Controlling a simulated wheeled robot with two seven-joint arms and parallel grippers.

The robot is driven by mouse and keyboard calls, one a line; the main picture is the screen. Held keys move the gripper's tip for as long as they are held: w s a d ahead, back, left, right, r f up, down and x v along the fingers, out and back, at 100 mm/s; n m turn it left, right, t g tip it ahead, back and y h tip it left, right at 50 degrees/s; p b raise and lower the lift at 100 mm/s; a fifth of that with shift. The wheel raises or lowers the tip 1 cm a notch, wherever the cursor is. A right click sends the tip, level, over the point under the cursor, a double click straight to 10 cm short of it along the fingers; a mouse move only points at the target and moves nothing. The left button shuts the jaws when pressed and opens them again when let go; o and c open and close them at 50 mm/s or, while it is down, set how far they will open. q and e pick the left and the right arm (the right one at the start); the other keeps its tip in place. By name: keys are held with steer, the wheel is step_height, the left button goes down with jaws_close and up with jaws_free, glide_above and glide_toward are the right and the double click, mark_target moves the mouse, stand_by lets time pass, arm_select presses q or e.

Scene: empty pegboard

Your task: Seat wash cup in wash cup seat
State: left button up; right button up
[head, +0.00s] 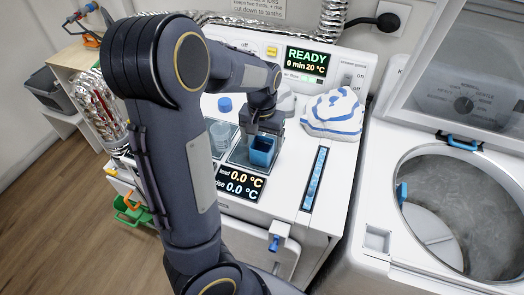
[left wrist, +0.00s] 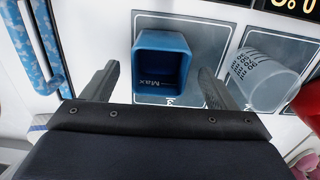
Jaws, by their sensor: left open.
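A blue square cup (head: 262,151), which I take for the wash cup, stands on a dark grey square seat (head: 238,156) on the white machine top. In the left wrist view the cup (left wrist: 160,62) shows its open top and a "Max" mark inside, within the grey square (left wrist: 208,36). My left gripper (head: 264,126) is at the cup in the head view. In the left wrist view its open fingers (left wrist: 158,76) lie to either side of the cup, with visible gaps. Whether the cup is fully down in the seat cannot be told. My right gripper is not in view.
A clear measuring cup (head: 220,136) stands on the neighbouring grey square; it also shows in the left wrist view (left wrist: 264,78). A blue cap (head: 225,104), a blue-and-white cloth (head: 333,113) and a blue strip (head: 315,178) are nearby. An open drum (head: 460,205) is at right.

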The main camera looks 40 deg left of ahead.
arm_select(q)
steer(key=shift+f, duration=0.1)
steer(key=c, duration=1.3)
steer(key=shift+r, duration=0.25)
steer(key=s+d+r+b, duration=0.2)
steer(key=s+d+r, duration=0.7)
steer(key=r, duration=0.3)
steer(key=shift+s+d+r, duration=0.25)
steer(key=shift+s+d, duration=0.05)
steer(key=shift+d, duration=0.3)
